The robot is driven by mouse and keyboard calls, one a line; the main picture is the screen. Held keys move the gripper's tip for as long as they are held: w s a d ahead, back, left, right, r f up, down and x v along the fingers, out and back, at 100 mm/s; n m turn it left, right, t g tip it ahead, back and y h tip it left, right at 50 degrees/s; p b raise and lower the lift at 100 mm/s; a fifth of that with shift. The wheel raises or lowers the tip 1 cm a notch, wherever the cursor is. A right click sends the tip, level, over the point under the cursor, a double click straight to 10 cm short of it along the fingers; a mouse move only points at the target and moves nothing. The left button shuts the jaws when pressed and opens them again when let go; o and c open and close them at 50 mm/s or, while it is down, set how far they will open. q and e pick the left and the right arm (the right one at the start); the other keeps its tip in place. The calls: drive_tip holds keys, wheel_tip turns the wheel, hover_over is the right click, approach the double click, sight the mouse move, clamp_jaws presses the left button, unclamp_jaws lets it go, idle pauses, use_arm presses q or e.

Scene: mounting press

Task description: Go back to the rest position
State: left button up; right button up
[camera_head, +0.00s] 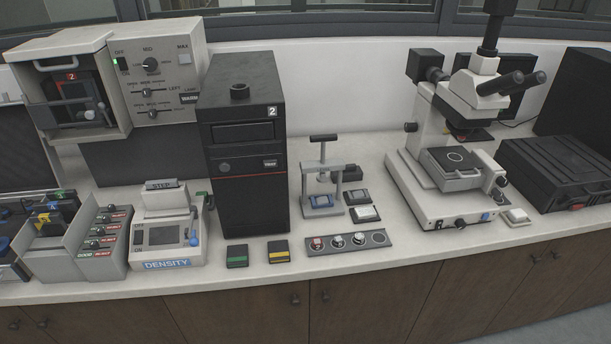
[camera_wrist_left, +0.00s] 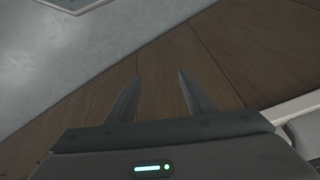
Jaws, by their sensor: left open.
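Neither arm shows in the head view. My left gripper (camera_wrist_left: 158,92) shows in the left wrist view, with its two fingers apart and nothing between them. Behind the fingers are brown wooden cabinet fronts and a grey floor. The mounting press (camera_head: 322,178) stands in the middle of the bench in the head view, with a dark handle on top and a blue piece at its base. My right gripper is in neither view.
The white bench top (camera_head: 440,246) holds a tall black unit (camera_head: 245,150), a density device (camera_head: 165,230), a microscope (camera_head: 455,150), a strip with round slots (camera_head: 347,241), a black case (camera_head: 560,172) and small green and yellow blocks. Brown cabinets (camera_head: 370,300) are below.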

use_arm(q)
drive_tip(key=s+d+f+g, duration=0.1)
drive_tip(key=s+d+f, duration=0.1)
drive_tip(key=s, duration=0.2)
wheel_tip(320, 180, down, 32)
drive_tip(key=s+g+b, duration=0.1)
drive_tip(key=s+b, duration=0.1)
drive_tip(key=s, duration=0.1)
drive_tip(key=s+a+f+b, duration=0.1)
drive_tip(key=s+f, duration=0.7)
drive_tip(key=s+a+f+g+b, duration=0.1)
drive_tip(key=s+a+f, duration=0.1)
drive_tip(key=s+f, duration=0.6)
drive_tip(key=shift+s+a+f+m+g, duration=0.25)
drive_tip(key=shift+s+f+m+g, duration=0.05)
drive_tip(key=shift+f, duration=0.35)
